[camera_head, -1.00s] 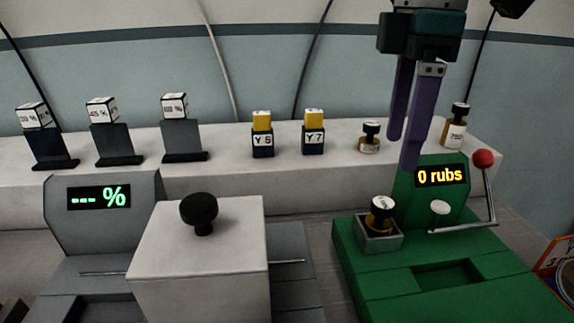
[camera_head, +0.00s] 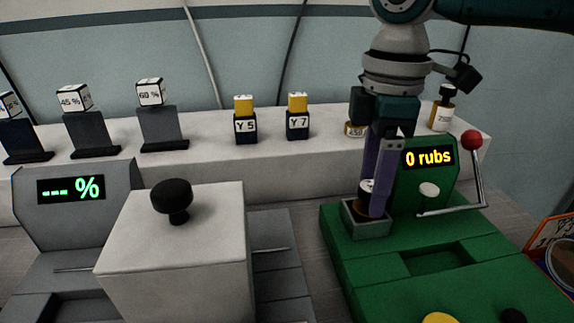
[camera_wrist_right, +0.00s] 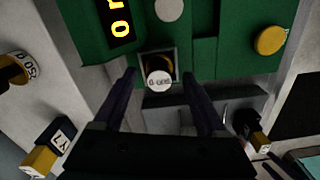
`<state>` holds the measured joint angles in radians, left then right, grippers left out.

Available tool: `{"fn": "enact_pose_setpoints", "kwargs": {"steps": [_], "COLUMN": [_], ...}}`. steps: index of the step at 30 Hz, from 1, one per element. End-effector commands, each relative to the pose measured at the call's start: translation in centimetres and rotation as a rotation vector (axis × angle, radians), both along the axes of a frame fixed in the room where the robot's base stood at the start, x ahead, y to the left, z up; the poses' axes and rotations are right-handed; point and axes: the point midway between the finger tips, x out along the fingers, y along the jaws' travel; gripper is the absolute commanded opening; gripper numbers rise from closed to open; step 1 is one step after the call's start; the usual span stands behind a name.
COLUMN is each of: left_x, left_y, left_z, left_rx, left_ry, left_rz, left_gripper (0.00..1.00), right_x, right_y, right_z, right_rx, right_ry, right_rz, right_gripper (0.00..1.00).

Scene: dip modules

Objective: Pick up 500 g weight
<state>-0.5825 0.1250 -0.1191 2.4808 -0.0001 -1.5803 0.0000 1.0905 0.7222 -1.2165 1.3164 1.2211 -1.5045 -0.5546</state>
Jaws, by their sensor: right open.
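The 500 g weight (camera_head: 365,208) stands upright in a small grey square socket (camera_head: 368,229) on the green machine, partly hidden by a finger. In the right wrist view, its white round top (camera_wrist_right: 159,82) shows an upside-down label, with its brass body in the socket. My right gripper (camera_head: 371,200) points down over the socket with its purple fingers apart. In the wrist view, the weight lies between the open fingertips (camera_wrist_right: 159,76), with gaps on both sides. My left gripper is not in view.
The green machine (camera_head: 400,285) has a "0 rubs" display (camera_head: 429,158) and a red-knobbed lever (camera_head: 472,140) right of the gripper. Another weight (camera_head: 355,129) and a bottle-like weight (camera_head: 443,110) stand on the shelf behind. A white box with black knob (camera_head: 172,200) stands left.

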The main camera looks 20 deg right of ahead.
Motion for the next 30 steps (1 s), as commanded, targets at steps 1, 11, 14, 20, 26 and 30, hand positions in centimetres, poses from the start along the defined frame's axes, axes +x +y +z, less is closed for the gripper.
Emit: {"fn": "enact_pose_setpoints", "kwargs": {"steps": [1,11,14,20,26,30], "left_x": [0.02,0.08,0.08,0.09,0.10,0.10], "left_y": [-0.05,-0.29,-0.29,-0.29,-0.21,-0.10], "left_z": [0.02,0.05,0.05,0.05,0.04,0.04], "left_rx": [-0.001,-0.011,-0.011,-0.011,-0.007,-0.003], "left_ry": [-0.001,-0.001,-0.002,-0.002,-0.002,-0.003], "left_rz": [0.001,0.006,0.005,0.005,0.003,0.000], "left_gripper": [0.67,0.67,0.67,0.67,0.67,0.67], "right_x": [0.01,0.01,0.01,0.01,0.01,0.01], "right_y": [0.02,0.03,0.03,0.03,0.03,0.04], "right_z": [0.02,0.07,0.07,0.08,0.09,0.10], "right_rx": [0.000,0.000,0.000,0.001,0.001,0.001], "right_ry": [0.000,0.000,0.000,0.000,0.000,0.000], "right_rz": [0.000,0.000,0.000,0.000,0.000,0.000], "right_gripper": [0.74,0.45,0.33,0.11,0.00,0.00]}}
